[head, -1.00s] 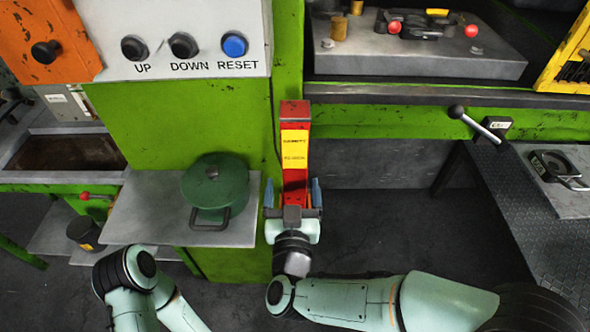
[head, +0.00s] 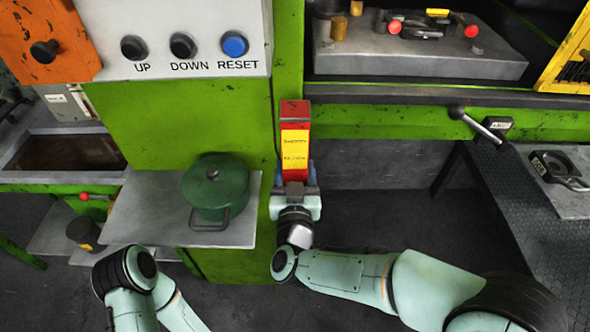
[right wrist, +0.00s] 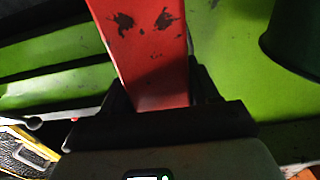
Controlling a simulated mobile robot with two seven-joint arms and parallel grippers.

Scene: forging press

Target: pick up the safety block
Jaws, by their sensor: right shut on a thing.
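The safety block is a long red bar with a yellow label (head: 295,141), upright in front of the green press frame in the head view. My right gripper (head: 295,180) is around its lower end and shut on it. In the right wrist view the red, scuffed face of the block (right wrist: 148,45) rises from between the dark jaws (right wrist: 160,95). The block's lowest part is hidden by the gripper. Whether the block touches something behind it, I cannot tell. My left arm shows at the bottom left of the head view, but its gripper is out of frame.
A grey shelf (head: 130,222) with a green lidded pot (head: 216,190) stands just left of the block. A lever with a black knob (head: 478,124) sticks out at the right. A dark textured table (head: 520,215) is at the right. The UP, DOWN and RESET panel (head: 205,72) is upper left.

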